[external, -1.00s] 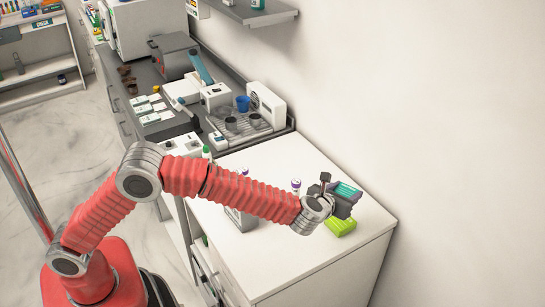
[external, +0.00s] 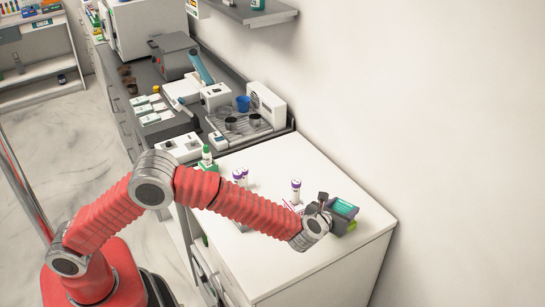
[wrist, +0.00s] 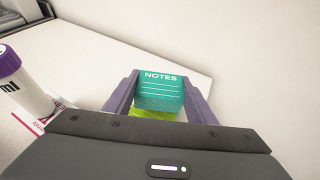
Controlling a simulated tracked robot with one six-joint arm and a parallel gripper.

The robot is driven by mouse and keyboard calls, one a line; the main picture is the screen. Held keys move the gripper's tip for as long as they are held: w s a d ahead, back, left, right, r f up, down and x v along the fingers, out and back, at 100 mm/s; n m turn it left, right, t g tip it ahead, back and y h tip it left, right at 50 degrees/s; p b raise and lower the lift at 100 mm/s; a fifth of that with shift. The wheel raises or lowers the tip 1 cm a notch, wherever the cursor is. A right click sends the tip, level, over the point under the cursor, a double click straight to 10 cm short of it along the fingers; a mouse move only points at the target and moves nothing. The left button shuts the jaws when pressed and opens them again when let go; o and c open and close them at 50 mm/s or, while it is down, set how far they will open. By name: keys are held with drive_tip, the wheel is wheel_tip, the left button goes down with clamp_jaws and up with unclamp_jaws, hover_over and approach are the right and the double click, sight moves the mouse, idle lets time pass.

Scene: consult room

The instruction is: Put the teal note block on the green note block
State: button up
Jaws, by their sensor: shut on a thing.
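My gripper (external: 341,213) is shut on the teal note block (external: 345,208), near the right corner of the white counter. In the wrist view the teal block (wrist: 160,88), marked "NOTES", sits between the two purple-grey fingers. The green note block (external: 352,226) is mostly hidden behind my gripper in the external view. In the wrist view a strip of the green block (wrist: 152,114) shows just below the teal one. The teal block appears over the green one; I cannot tell whether they touch.
A purple-capped white vial (external: 296,191) stands left of my gripper, and it is large at the left of the wrist view (wrist: 20,95). The counter (external: 285,165) behind is clear.

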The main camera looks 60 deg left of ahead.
drive_tip(key=shift+f, duration=1.5)
drive_tip(key=o, duration=1.1)
drive_tip(key=shift+f, duration=0.1)
drive_tip(key=shift+o, duration=0.2)
drive_tip(key=v, duration=1.2)
